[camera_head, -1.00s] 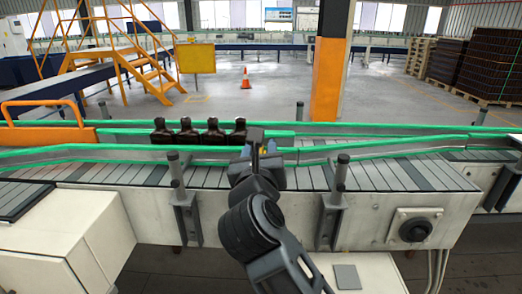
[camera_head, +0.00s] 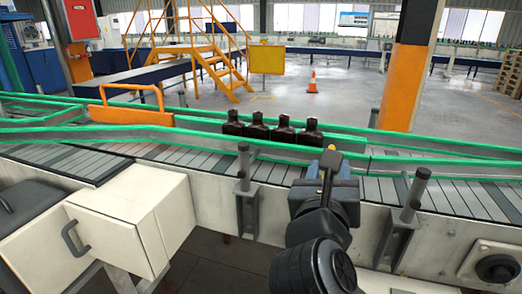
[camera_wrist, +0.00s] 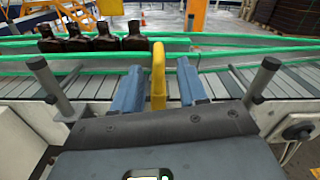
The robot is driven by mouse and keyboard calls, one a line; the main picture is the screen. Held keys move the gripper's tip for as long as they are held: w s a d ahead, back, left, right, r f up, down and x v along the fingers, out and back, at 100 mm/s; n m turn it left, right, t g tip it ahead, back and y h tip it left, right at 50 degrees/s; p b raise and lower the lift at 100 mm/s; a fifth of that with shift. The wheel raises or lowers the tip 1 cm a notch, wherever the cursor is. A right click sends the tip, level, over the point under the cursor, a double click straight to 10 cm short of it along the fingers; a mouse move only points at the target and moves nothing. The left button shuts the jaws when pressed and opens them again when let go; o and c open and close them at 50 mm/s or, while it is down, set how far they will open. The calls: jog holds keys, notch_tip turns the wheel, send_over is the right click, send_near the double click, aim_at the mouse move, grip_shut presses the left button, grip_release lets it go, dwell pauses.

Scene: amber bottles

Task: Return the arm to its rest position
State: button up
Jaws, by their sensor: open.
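My gripper (camera_head: 329,168) is over the near side of the conveyor, to the right of the row of bottles. In the wrist view my gripper (camera_wrist: 160,90) shows two blue fingers set apart, with a yellow piece between them toward the back. No bottle is between the fingers. Several dark amber bottles (camera_head: 258,127) stand upright in a row behind the near green rail. They also show at the upper left of the wrist view (camera_wrist: 104,38), apart from my gripper.
The slatted conveyor (camera_head: 88,160) has green rails and upright grey posts (camera_head: 243,170) near my arm. A white cabinet (camera_head: 118,215) stands at the lower left. An orange pillar (camera_head: 402,90), yellow stairs (camera_head: 205,55) and a traffic cone (camera_head: 312,82) stand beyond.

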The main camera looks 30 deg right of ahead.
jog(key=s+a+n+t, duration=0.2)
jog(key=s+n+t, duration=0.6)
jog(key=s+n, duration=0.8)
jog(key=s+a+f+n+g+y, duration=0.2)
jog(key=s+a+f+n+y, duration=0.3)
jog(key=n, duration=0.9)
jog(key=s+a+f+n+g+y, duration=0.2)
jog(key=s+a+f+n+y, duration=0.3)
jog(key=n, duration=0.9)
jog(key=s+f+y, duration=0.3)
jog(key=f+y, duration=0.1)
jog(key=f, duration=0.1)
jog(key=shift+a, duration=0.2)
jog(key=shift+d, duration=0.1)
